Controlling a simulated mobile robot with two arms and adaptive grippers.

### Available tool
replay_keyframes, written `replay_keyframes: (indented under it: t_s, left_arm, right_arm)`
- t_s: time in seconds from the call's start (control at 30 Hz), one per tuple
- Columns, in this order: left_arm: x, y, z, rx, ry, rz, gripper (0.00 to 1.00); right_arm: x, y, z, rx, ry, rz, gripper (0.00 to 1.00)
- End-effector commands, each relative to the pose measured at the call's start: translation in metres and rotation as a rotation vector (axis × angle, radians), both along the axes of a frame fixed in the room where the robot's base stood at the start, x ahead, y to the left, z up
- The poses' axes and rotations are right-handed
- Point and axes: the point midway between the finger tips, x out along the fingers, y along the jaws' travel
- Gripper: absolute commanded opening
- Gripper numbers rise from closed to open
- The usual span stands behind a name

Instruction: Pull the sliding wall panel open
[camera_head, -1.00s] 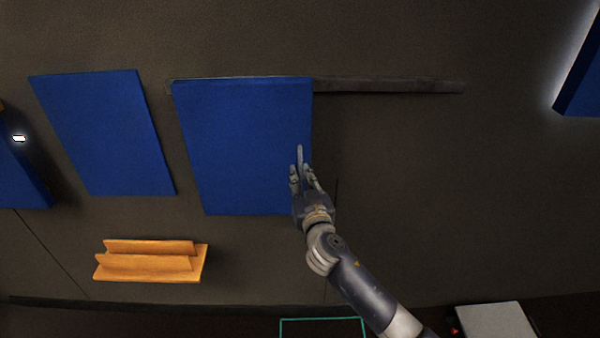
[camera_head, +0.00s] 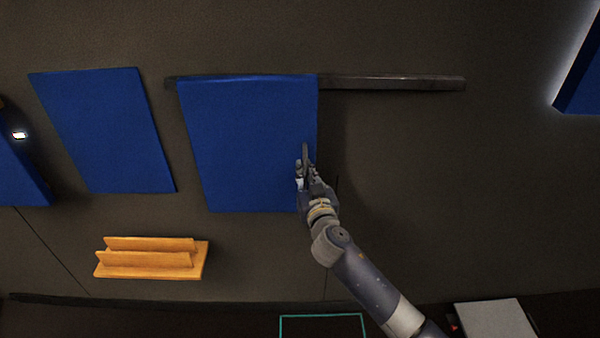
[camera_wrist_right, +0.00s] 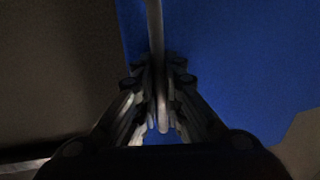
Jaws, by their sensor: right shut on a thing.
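The sliding wall panel (camera_head: 245,140) is a large blue board hanging under a dark horizontal rail (camera_head: 400,83). A thin grey upright handle (camera_head: 305,152) stands near its right edge. My right gripper (camera_head: 305,175) is at this handle. In the right wrist view the panel (camera_wrist_right: 240,60) fills the right side, and the fingers of my right gripper (camera_wrist_right: 160,95) are closed around the handle bar (camera_wrist_right: 155,30). The rail extends bare to the right of the panel. My left gripper does not show.
A fixed-looking blue board (camera_head: 105,130) is on the wall to the left. An orange shelf (camera_head: 150,260) sits below it. Another blue board (camera_head: 580,75) is at the upper right. A light grey box (camera_head: 495,320) is at the lower right. The wall right of the panel is clear.

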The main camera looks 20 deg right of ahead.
Motion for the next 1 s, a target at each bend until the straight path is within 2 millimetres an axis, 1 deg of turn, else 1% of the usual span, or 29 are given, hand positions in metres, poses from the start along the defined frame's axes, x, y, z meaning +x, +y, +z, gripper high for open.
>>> replay_keyframes:
  t_s: [0.03, 0.17, 0.27, 0.5, 0.7, 0.8, 0.9, 1.0]
  left_arm:
    - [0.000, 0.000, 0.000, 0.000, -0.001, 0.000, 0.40]
    - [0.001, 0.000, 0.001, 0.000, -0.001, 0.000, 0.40]
    - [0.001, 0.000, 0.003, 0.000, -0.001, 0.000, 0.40]
    - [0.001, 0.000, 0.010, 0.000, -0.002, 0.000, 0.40]
    - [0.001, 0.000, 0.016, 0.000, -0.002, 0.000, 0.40]
    - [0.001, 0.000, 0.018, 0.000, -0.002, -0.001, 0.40]
    - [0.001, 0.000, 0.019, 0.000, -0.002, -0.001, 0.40]
    - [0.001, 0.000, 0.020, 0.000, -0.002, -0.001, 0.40]
  right_arm:
    - [-0.003, -0.010, -0.001, -0.003, 0.002, -0.005, 0.00]
    - [-0.012, -0.040, -0.001, -0.004, 0.003, -0.007, 0.00]
    - [-0.020, -0.070, -0.001, -0.006, 0.003, -0.008, 0.00]
    - [-0.044, -0.153, 0.001, -0.008, 0.005, -0.008, 0.00]
    - [-0.063, -0.218, 0.001, -0.007, 0.005, -0.007, 0.00]
    - [-0.070, -0.246, 0.001, -0.008, 0.005, -0.006, 0.00]
    - [-0.077, -0.269, 0.001, -0.007, 0.004, -0.007, 0.00]
    - [-0.082, -0.288, 0.001, -0.005, 0.001, -0.006, 0.00]
